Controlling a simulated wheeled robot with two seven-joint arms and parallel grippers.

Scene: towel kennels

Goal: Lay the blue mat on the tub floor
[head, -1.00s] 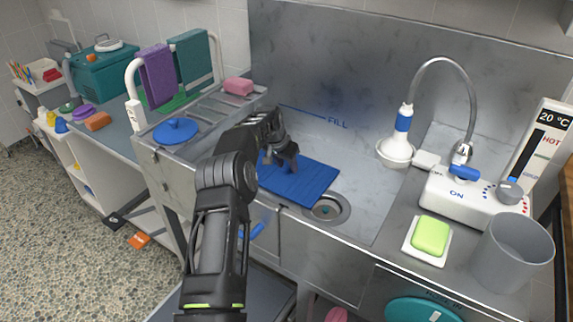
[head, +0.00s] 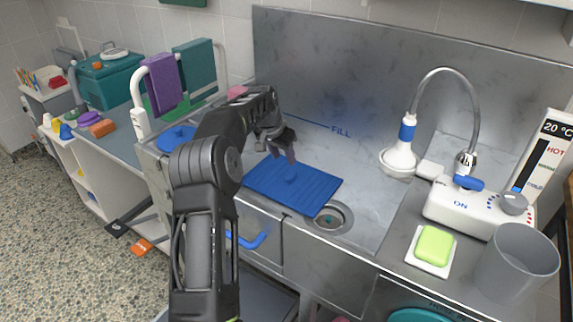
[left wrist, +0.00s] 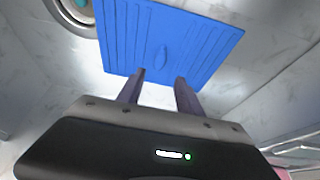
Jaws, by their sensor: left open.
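The blue mat (head: 305,188) lies flat on the metal tub floor (head: 352,190), beside the round drain (head: 330,218). It is ribbed and has a small raised grip in its middle. My left gripper (head: 290,158) is open and empty above the mat's far edge. In the left wrist view, the mat (left wrist: 165,38) lies beyond the two parted fingers (left wrist: 160,78), with nothing between them. My right gripper is not in view.
A shower head (head: 399,160) stands at the tub's right. A white control box (head: 462,208), green soap (head: 434,245) and a grey cup (head: 517,262) are on the right ledge. Purple (head: 164,82) and teal (head: 194,66) towels hang on a rail at left.

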